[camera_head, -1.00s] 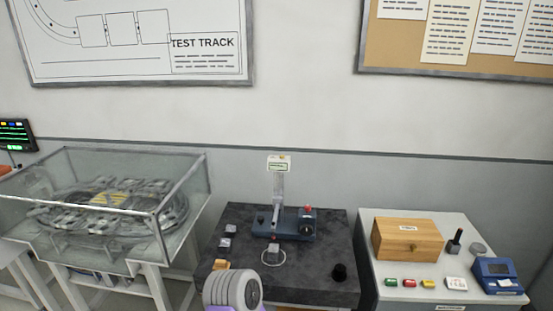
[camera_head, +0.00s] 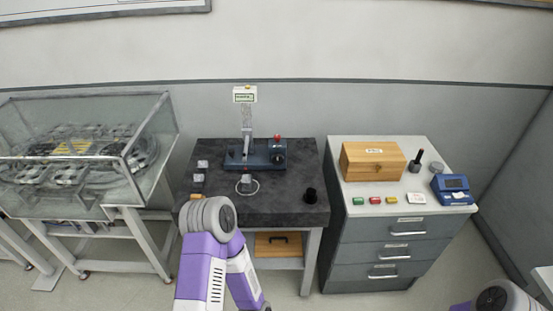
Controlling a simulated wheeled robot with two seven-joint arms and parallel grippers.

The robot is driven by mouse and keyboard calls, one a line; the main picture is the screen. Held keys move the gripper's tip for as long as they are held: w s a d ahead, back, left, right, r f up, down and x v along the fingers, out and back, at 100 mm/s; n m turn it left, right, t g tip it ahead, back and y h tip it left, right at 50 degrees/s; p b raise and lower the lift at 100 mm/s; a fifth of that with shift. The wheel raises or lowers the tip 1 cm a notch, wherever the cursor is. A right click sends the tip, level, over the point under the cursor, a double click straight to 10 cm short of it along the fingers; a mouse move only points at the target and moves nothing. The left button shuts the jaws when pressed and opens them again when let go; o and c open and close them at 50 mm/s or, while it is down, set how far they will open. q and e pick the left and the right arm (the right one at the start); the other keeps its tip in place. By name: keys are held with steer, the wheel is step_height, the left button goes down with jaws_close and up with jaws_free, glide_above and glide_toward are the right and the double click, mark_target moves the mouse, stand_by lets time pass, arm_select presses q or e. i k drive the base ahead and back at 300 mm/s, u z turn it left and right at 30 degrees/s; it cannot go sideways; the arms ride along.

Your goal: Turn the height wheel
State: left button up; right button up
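A blue instrument (camera_head: 250,157) with a thin upright post (camera_head: 247,118) stands on the dark stone-topped table (camera_head: 230,209). A round black dial (camera_head: 278,157) sits on the instrument's right block, with a red knob (camera_head: 277,138) above it. I cannot tell whether this dial is the height wheel.
Small blocks (camera_head: 200,177) and a black cup-like piece (camera_head: 310,196) lie on the dark table. Right of it, a drawer cabinet (camera_head: 390,225) bears a wooden box (camera_head: 372,161) and a blue device (camera_head: 452,189). A glass case (camera_head: 85,150) stands left.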

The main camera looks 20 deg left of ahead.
mark_target(278, 158)
steer(key=k, duration=0.45)
steer(key=u, duration=1.05)
steer(key=i, duration=1.55)
steer(key=z, duration=0.3)
